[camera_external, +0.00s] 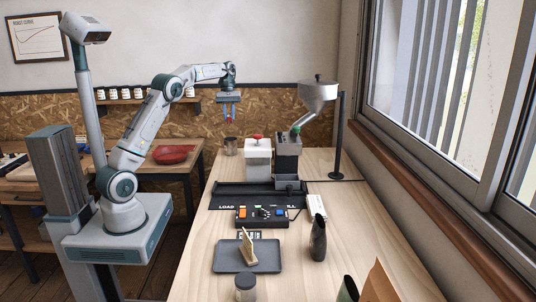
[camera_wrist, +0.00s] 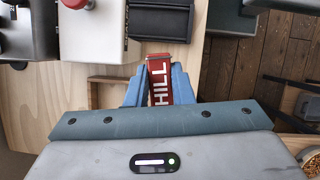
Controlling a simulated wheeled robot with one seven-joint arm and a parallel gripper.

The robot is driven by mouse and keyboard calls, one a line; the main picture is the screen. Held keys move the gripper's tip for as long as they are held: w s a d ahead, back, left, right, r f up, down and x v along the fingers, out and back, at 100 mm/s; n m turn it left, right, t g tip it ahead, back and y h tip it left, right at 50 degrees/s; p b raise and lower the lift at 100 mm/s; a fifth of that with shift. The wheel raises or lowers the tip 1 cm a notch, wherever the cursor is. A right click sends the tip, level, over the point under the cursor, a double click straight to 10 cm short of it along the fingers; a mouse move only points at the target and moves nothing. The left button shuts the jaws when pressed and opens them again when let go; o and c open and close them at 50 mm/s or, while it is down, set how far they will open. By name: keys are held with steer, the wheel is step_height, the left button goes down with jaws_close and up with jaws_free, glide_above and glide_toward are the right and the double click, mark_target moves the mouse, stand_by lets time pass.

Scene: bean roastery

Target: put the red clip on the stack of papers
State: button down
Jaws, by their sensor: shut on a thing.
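My gripper (camera_external: 229,119) is raised in the air near the back left of the long table, with its blue fingers pointing down. In the wrist view my gripper (camera_wrist: 158,88) is shut on the red clip (camera_wrist: 168,78), which bears white letters reading "HILL". The clip also shows as a small red spot between the fingertips in the external view (camera_external: 230,120). A small white flat item (camera_external: 316,206), which looks like the stack of papers, lies right of the black control box, far from my gripper; its details are too small to tell.
The table holds a white machine with a red knob (camera_external: 258,155), a grinder with a metal hopper (camera_external: 318,94), a black control box (camera_external: 262,216), a grey tray (camera_external: 231,262) with a tan upright piece, and a dark bottle (camera_external: 318,240).

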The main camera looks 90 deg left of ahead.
steer(key=w+d+n+t+y+b, duration=0.15)
steer(key=w+d+n, duration=0.45)
steer(key=w+d, duration=1.3)
steer(key=w+d+n+t+y, duration=0.1)
steer(key=w+d+n, duration=0.1)
steer(key=w+d, duration=0.35)
steer(key=w+d+n, duration=0.2)
steer(key=w+d, duration=0.1)
steer(key=d, duration=0.6)
steer(key=w+d+n+t+y, duration=0.1)
steer(key=w+d+n, duration=0.1)
steer(key=w+d, duration=0.45)
steer(key=p, duration=0.2)
glide_above(324, 209)
steer(key=s, duration=0.2)
steer(key=shift+h, duration=0.35)
step_height(324, 209, down, 21)
steer(key=shift+w+r, duration=0.15)
steer(key=shift+w+a+f, duration=0.1)
steer(key=shift+a+f, duration=0.15)
steer(key=shift+f, duration=0.1)
steer(key=shift+f+p, duration=0.5)
steer(key=shift+f, duration=1.35)
steer(key=shift+f, duration=0.1)
